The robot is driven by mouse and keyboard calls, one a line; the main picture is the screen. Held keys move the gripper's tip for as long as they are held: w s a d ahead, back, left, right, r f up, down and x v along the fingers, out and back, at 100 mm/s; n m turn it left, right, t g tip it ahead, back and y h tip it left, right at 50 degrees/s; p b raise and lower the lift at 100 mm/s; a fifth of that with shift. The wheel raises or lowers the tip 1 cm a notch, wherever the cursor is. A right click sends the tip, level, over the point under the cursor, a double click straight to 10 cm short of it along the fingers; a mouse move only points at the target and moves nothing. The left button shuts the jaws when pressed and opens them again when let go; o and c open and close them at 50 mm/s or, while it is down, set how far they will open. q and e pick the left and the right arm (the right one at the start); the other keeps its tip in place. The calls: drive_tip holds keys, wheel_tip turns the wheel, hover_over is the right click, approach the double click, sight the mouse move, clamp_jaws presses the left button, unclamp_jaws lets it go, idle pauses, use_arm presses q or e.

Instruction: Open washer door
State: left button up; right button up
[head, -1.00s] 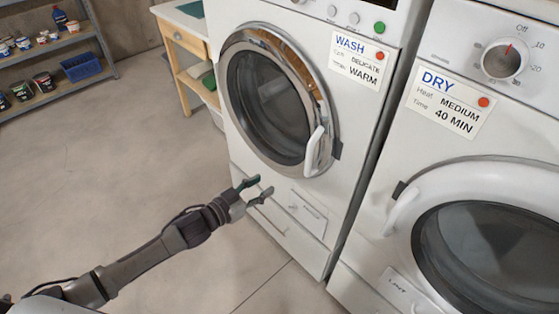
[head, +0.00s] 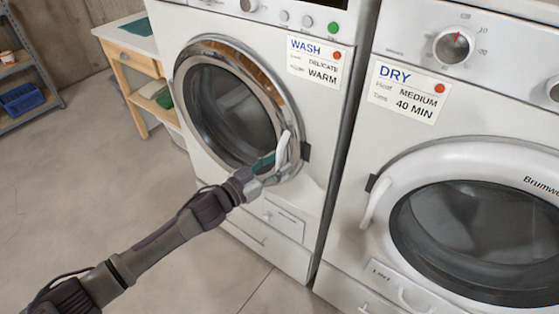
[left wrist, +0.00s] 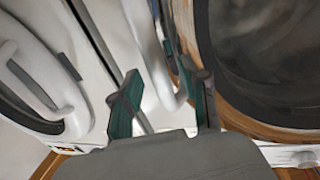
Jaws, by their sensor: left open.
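The washer door (head: 232,110) is round, with a chrome ring and dark glass, and looks shut on the white washer under the WASH label. Its white handle (head: 283,148) is on the door's right side. My left gripper (head: 271,168) is at the lower part of this handle. In the left wrist view, the white handle (left wrist: 150,50) reaches down between the two open green-padded fingers of my left gripper (left wrist: 160,82). The fingers are around the handle; I cannot tell whether either touches it. My right gripper is not in view.
A dryer with a white-ringed door (head: 470,235) and its own white handle (head: 374,205) stands close on the right. A wooden table (head: 140,65) is left of the washer. A shelf with a blue bin (head: 22,98) is at far left. The floor in front is clear.

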use_arm(q)
drive_tip(key=shift+w+d, duration=0.45)
drive_tip(key=shift+d, duration=0.05)
clamp_jaws()
